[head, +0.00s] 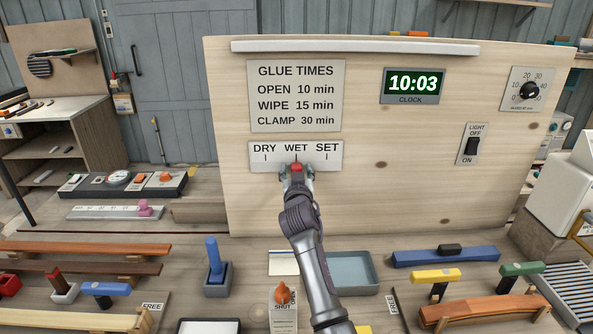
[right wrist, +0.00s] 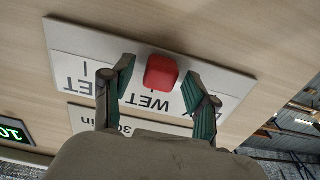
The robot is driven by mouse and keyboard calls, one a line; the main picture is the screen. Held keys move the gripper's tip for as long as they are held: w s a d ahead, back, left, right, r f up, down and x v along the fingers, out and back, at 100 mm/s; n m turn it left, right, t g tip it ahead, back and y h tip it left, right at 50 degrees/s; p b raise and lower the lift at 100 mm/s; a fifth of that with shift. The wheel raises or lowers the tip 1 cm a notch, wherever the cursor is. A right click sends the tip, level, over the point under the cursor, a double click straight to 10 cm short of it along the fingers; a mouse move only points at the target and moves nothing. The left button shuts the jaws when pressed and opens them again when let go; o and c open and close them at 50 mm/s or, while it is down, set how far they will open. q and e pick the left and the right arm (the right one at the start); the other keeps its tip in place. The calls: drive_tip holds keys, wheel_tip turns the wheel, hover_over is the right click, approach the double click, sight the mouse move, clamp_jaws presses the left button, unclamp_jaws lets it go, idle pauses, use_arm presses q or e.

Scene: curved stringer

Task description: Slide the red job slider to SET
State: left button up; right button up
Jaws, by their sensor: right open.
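The red job slider (head: 297,167) sits at the WET mark on the white DRY–WET–SET plate (head: 263,162), on the upright wooden board. In the right wrist view the red slider (right wrist: 161,72) lies between and just beyond the open fingers, with a gap to each side. My right gripper (head: 297,176) reaches up to the slider from below; it also shows open and empty in the right wrist view (right wrist: 160,90). The SET end of the plate is to the right in the head view. My left gripper is not in view.
The board (head: 400,180) also carries a GLUE TIMES sign (head: 296,95), a clock (head: 412,86), a light switch (head: 473,144) and a dial (head: 529,90). Clamps, a blue-grey tray (head: 352,270) and an orange knob (head: 283,294) stand on the bench below. The board face right of the plate is clear.

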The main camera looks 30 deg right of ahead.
sight(327, 165)
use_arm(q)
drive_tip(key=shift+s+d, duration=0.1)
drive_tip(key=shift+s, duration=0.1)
use_arm(e)
drive_tip(key=shift+c, duration=0.3)
drive_tip(key=shift+c, duration=1.3)
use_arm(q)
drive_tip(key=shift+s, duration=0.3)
use_arm(e)
clamp_jaws()
drive_tip(key=s+d+p, duration=0.1)
drive_tip(key=d, duration=0.1)
drive_tip(key=s+d+p, duration=0.1)
drive_tip(key=s+d, duration=0.1)
drive_tip(key=d, duration=0.1)
drive_tip(key=s+d+p, duration=0.1)
drive_tip(key=d, duration=0.1)
drive_tip(key=shift+s+d, duration=0.3)
drive_tip(key=shift+s, duration=0.05)
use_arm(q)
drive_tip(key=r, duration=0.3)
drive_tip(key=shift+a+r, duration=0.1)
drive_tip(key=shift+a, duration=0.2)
use_arm(e)
drive_tip(key=shift+w+a, duration=0.1)
